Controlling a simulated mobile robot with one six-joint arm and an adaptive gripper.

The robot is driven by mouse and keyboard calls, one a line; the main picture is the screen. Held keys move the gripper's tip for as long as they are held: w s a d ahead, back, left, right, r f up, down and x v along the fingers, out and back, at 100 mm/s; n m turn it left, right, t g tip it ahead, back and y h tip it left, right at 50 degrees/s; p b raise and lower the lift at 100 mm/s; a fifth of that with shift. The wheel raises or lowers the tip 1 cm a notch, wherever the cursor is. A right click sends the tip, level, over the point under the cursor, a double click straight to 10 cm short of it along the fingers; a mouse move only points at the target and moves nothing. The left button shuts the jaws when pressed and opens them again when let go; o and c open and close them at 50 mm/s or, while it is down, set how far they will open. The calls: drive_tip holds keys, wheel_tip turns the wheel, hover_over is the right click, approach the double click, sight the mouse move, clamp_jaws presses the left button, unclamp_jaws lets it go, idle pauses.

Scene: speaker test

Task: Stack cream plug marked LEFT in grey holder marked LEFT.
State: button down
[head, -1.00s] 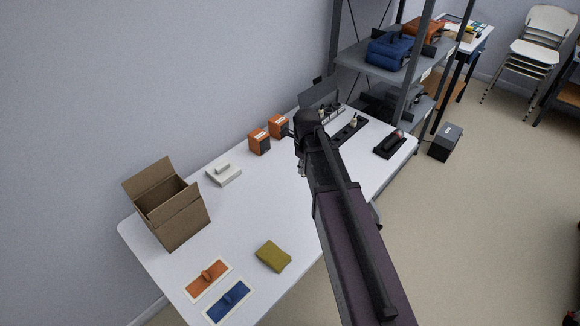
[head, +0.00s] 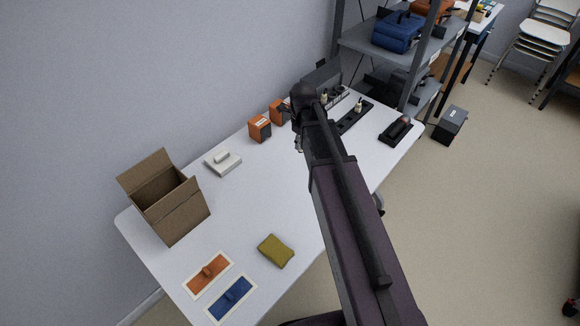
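Two small cream pieces stand at the far end of the white table: one (head: 358,105) on a long black strip (head: 354,118), the other (head: 324,99) in front of a dark grey box-like unit (head: 322,77). Either may be the plug; no LEFT marking is readable. I cannot tell which item is the grey holder. My arm reaches over the table and covers part of this area. A small metallic part of what looks like my gripper (head: 299,143) shows left of the arm, above the table; its fingers are mostly hidden.
Orange-and-black boxes (head: 260,128), a white block (head: 222,162), an open cardboard box (head: 165,198), an olive sponge (head: 276,251) and orange (head: 208,274) and blue (head: 231,298) handled pads lie on the table (head: 258,196). A black tray (head: 397,131) sits at its right edge. Grey shelving (head: 415,68) stands behind.

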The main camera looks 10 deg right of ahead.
drive_tip(key=s+d+f+b, duration=0.2)
drive_tip(key=d, duration=0.1)
drive_tip(key=s+d+f+b, duration=0.3)
drive_tip(key=d, duration=0.1)
drive_tip(key=s+d+f+b, duration=0.2)
drive_tip(key=d, duration=0.2)
drive_tip(key=shift+s+d+f, duration=0.2)
drive_tip(key=shift+s+f, duration=0.05)
drive_tip(key=w+a, duration=0.1)
drive_tip(key=w, duration=0.4)
drive_tip(key=w+a+f+b, duration=0.1)
drive_tip(key=w+a, duration=0.1)
drive_tip(key=w, duration=0.3)
drive_tip(key=w+a+b, duration=0.1)
drive_tip(key=w+a, duration=0.1)
drive_tip(key=w, duration=0.3)
drive_tip(key=shift+w+a+f, duration=0.15)
drive_tip(key=shift+f, duration=0.1)
drive_tip(key=shift+f+b, duration=1.75)
drive_tip(key=shift+f, duration=0.2)
